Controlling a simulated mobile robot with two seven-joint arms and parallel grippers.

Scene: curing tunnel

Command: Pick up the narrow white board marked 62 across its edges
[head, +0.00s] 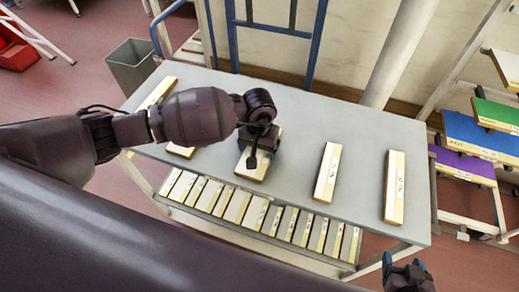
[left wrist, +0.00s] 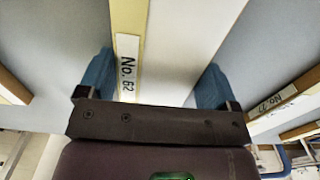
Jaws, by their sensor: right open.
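The narrow white board marked "No. 62" (left wrist: 185,40) shows in the left wrist view, with a yellowish side strip bearing the label. In the head view, the board under my left gripper (head: 252,167) lies on the grey table, its far part hidden by the gripper. My left gripper (head: 261,143) is above it, pointing down. In the left wrist view, its blue fingers (left wrist: 155,85) stand on either side of the board, close to both long edges; whether they press on it I cannot tell. My right gripper (head: 408,272) is open and empty, at the lower right beyond the table's front edge.
On the table (head: 290,130), similar boards lie to the right (head: 328,172) (head: 394,187) and left (head: 157,93), partly behind my left arm. Several boards fill the shelf below. A grey bin (head: 132,66) stands behind left; a rack with coloured boards (head: 480,135) stands right.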

